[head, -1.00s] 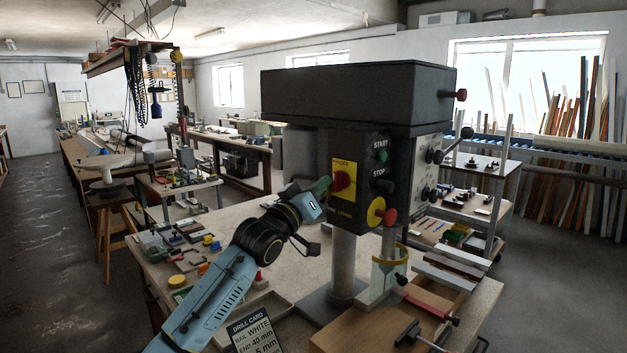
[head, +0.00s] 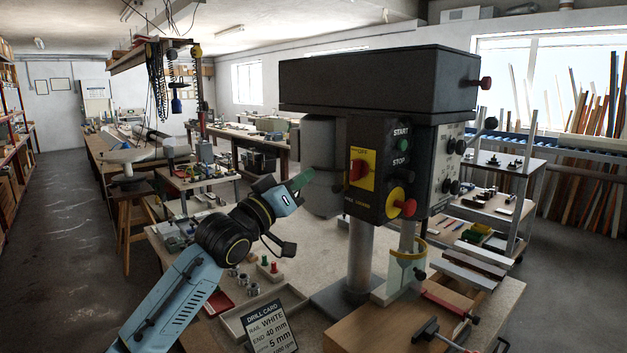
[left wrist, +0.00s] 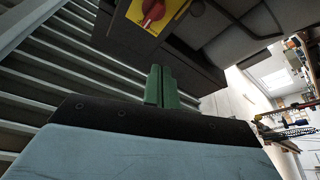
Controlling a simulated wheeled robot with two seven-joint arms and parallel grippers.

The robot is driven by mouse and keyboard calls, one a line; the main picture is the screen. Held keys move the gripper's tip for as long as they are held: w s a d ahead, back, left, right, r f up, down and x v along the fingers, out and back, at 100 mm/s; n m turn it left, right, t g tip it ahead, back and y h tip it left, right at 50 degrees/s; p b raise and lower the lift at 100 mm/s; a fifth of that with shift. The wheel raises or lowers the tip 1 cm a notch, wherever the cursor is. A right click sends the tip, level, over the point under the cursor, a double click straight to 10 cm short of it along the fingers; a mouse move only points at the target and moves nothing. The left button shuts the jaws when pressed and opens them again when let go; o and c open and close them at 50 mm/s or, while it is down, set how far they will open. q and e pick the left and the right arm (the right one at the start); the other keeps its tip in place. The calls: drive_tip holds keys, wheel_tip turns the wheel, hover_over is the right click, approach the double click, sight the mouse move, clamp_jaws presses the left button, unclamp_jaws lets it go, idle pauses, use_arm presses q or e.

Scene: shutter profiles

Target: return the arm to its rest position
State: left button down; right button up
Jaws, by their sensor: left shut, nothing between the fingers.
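My left arm comes in from the lower left in the head view. Its gripper (head: 303,180) has green fingers and is shut and empty. It is raised beside the drill press (head: 378,85), left of the yellow plate with the red switch (head: 361,170). In the left wrist view the two green fingertips (left wrist: 161,84) lie together, with the press's dark housing (left wrist: 130,35) and red switch (left wrist: 152,12) beyond them. I cannot tell whether the fingers touch the press. My right gripper is not in view.
A drill card (head: 270,325) stands at the bench's front, near a tray (head: 235,322) and small parts. A wooden board (head: 385,330) with red-handled clamps (head: 447,304) lies below the press. Open floor (head: 65,240) is at the left.

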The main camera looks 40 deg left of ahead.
use_arm(q)
drive_tip(key=shift+s+d, duration=0.2)
drive_tip(key=shift+s, duration=0.3)
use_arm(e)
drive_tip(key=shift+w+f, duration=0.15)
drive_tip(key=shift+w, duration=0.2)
